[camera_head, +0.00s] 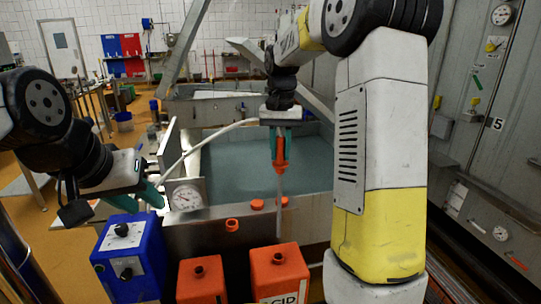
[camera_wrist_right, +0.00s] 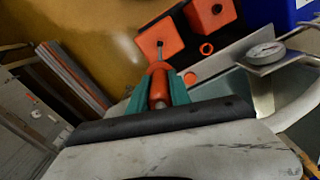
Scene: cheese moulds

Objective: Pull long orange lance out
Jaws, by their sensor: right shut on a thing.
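The long orange lance (camera_head: 280,152) hangs upright, with an orange upper body and a thin grey tube below. My right gripper (camera_head: 280,140) is shut on its orange body; the wrist view shows the teal fingers (camera_wrist_right: 161,88) on both sides of it. The tube runs down toward the right orange canister (camera_head: 280,272), whose top has a dark opening. I cannot tell whether the tube's lower end is inside or behind it. My left gripper (camera_head: 138,199) is open and empty above the blue pump box (camera_head: 130,258).
A second orange canister (camera_head: 201,281) stands beside the blue box. Orange caps (camera_head: 232,224) lie on the ledge behind. A round gauge (camera_head: 185,196) and a pale hose (camera_head: 205,142) are near the vat (camera_head: 255,168). A metal cabinet wall (camera_head: 490,140) stands right.

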